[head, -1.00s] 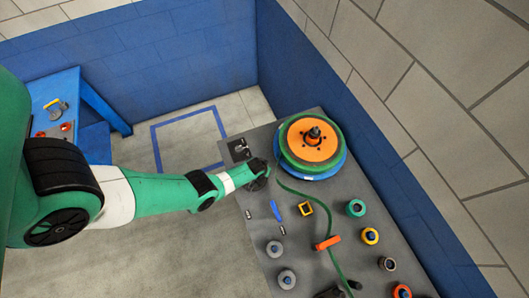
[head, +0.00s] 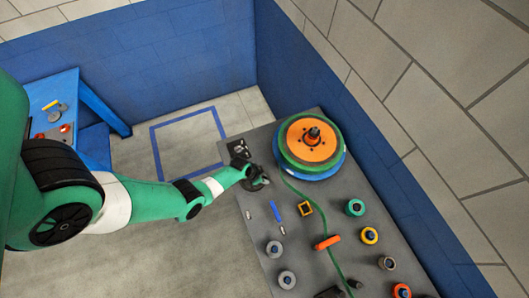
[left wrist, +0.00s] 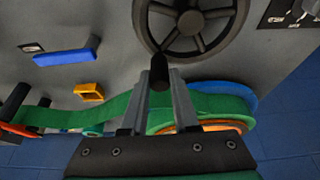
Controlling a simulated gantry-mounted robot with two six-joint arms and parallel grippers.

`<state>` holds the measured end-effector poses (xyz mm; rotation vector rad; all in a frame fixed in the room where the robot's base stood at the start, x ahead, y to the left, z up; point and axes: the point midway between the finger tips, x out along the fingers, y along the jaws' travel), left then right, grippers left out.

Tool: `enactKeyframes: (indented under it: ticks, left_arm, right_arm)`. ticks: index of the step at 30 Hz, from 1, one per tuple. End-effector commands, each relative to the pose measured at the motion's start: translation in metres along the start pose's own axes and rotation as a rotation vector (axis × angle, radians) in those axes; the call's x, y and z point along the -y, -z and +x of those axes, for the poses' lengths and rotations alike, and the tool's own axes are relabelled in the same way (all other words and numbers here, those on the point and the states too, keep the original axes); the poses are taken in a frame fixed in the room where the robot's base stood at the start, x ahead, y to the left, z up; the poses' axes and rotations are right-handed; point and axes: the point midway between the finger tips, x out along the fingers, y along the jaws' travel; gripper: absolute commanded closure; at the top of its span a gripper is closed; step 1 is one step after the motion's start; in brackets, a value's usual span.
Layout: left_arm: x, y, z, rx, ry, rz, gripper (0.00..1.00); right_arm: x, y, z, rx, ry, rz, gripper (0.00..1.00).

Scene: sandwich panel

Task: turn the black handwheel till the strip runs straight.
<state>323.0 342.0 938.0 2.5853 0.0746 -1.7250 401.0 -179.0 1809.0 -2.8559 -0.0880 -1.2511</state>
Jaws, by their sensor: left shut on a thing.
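The black handwheel (left wrist: 190,20) is partly in the left wrist view, cut off by its top edge. My left gripper (left wrist: 158,82) is shut on the wheel's black handle (left wrist: 160,72), which stands between the two fingers near the rim. In the head view my left gripper (head: 254,179) is at the panel's left edge and covers part of the wheel. The green strip (head: 322,222) runs from the reel (head: 311,139) down the panel, with a bend near the reel. It also shows in the left wrist view (left wrist: 120,105). My right gripper is not in view.
The grey panel (head: 250,235) carries a blue bar (head: 276,209), a yellow square frame (head: 305,208), an orange piece (head: 327,242) and several knobs. A blue wall (head: 400,200) stands behind it. A blue table (head: 62,90) is at the upper left.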

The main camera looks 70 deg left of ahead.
Motion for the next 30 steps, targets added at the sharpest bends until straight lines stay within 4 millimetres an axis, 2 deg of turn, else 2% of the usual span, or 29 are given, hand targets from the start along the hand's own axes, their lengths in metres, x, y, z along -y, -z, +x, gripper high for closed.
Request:
enactKeyframes:
  ticks: [11,26,27,30]
  left_arm:
    - [-0.0064,-0.0070,-0.0022,0.001,-0.064,0.152,1.00]
    - [-0.0071,-0.0082,-0.0028,0.003,-0.072,0.174,1.00]
    - [-0.0071,-0.0083,-0.0028,0.003,-0.072,0.173,0.70]
    - [-0.0070,-0.0082,-0.0027,0.003,-0.072,0.173,0.52]
  right_arm:
    - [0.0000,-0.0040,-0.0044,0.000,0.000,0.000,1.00]
    - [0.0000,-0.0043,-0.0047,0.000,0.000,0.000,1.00]
    - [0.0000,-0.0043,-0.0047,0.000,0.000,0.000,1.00]
    - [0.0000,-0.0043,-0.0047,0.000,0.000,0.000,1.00]
